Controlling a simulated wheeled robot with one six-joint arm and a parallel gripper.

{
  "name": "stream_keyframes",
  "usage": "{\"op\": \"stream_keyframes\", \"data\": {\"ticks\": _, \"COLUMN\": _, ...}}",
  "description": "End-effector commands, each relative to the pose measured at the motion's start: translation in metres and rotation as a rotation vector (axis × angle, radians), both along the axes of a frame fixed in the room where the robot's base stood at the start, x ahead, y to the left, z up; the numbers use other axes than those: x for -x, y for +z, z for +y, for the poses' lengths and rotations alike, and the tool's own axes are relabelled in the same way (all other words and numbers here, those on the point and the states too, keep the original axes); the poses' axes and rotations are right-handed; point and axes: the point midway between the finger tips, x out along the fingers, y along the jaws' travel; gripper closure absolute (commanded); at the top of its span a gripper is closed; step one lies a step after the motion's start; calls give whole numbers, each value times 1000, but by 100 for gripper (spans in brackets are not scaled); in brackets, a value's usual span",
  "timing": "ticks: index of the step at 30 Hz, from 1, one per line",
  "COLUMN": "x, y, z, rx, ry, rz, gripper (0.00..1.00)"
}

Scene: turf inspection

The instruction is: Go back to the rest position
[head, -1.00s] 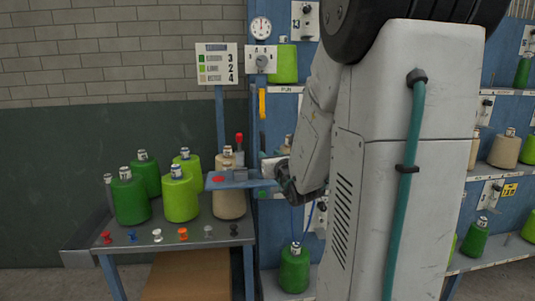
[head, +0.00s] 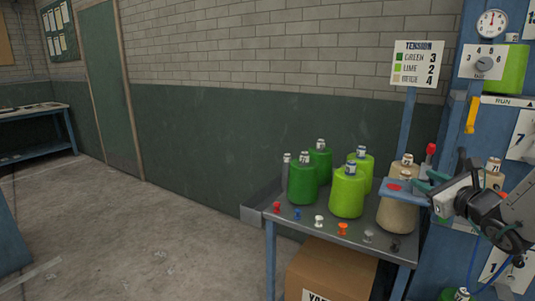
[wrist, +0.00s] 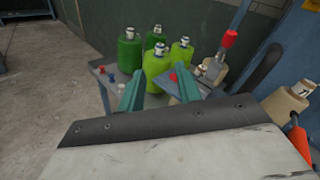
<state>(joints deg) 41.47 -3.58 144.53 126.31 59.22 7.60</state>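My gripper (head: 430,184) is at the right of the head view, beside a small blue plate (head: 405,190) with a red spot. In the wrist view its two teal fingers (wrist: 159,70) stand apart with nothing gripped between them. Beyond the fingers are lime cones of yarn (wrist: 157,64) and green cones (wrist: 129,52) on a grey table. The plate shows partly behind the right finger. I cannot tell whether the gripper touches the plate.
The grey table (head: 330,232) carries green, lime and beige cones and a row of coloured pegs. A cardboard box (head: 330,268) is below it. A blue rack (head: 458,120) stands at the right.

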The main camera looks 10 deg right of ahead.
Motion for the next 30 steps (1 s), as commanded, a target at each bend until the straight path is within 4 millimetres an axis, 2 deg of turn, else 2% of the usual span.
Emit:
{"op": "stream_keyframes", "data": {"ticks": 1, "x": 2, "y": 2, "z": 31, "rx": 83, "ry": 122, "rz": 21, "gripper": 66}}
{"op": "stream_keyframes", "data": {"ticks": 4, "x": 15, "y": -3, "z": 89, "rx": 254, "ry": 372, "rz": 69, "gripper": 66}}
{"op": "stream_keyframes", "data": {"ticks": 6, "x": 32, "y": -8, "z": 127, "rx": 379, "ry": 551, "rz": 99, "gripper": 66}}
{"op": "stream_keyframes", "data": {"ticks": 9, "x": 64, "y": -19, "z": 173, "rx": 564, "ry": 802, "rz": 142, "gripper": 66}}
{"op": "stream_keyframes", "data": {"ticks": 13, "x": 115, "y": -36, "z": 211, "rx": 821, "ry": 1122, "rz": 198, "gripper": 66}}
{"op": "stream_keyframes", "data": {"ticks": 17, "x": 169, "y": -52, "z": 223, "rx": 1098, "ry": 1423, "rz": 262, "gripper": 66}}
{"op": "stream_keyframes", "data": {"ticks": 21, "x": 216, "y": -58, "z": 211, "rx": 1406, "ry": 1692, "rz": 338, "gripper": 66}}
{"op": "stream_keyframes", "data": {"ticks": 24, "x": 238, "y": -55, "z": 197, "rx": 1619, "ry": 1827, "rz": 388, "gripper": 66}}
{"op": "stream_keyframes", "data": {"ticks": 27, "x": 250, "y": -45, "z": 185, "rx": 1818, "ry": 1909, "rz": 420, "gripper": 66}}
{"op": "stream_keyframes", "data": {"ticks": 30, "x": 255, "y": -36, "z": 186, "rx": 1942, "ry": 1925, "rz": 403, "gripper": 66}}
